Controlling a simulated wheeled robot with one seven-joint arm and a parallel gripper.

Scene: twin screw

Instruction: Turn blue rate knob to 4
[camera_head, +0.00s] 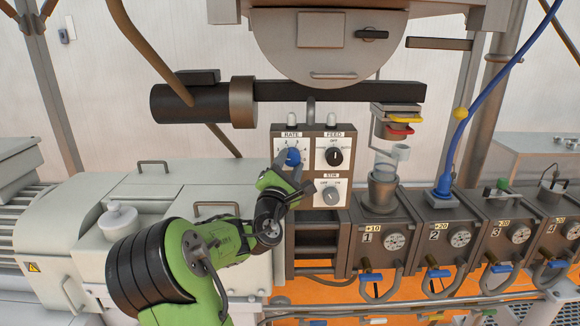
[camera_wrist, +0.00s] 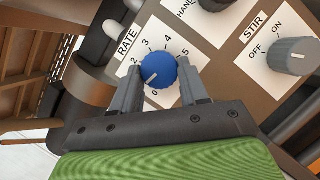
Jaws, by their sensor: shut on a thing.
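The blue rate knob (camera_wrist: 160,70) sits on a white dial plate marked RATE, with numbers around it. Its white pointer line aims to the lower left in the wrist view, between the 0 and the 2. The 3, 4 and 5 show beyond the knob. My gripper (camera_wrist: 159,67) has one grey finger on each side of the knob and is shut on it. In the head view the blue knob (camera_head: 292,157) is at the upper left of the control panel (camera_head: 312,133), with my gripper (camera_head: 289,168) reaching it from below.
The black FEED knob (camera_head: 334,157) is right of the rate knob. The grey STIR knob (camera_head: 331,194) is below FEED and close to my gripper; it also shows in the wrist view (camera_wrist: 291,56). Several numbered units with gauges stand to the right.

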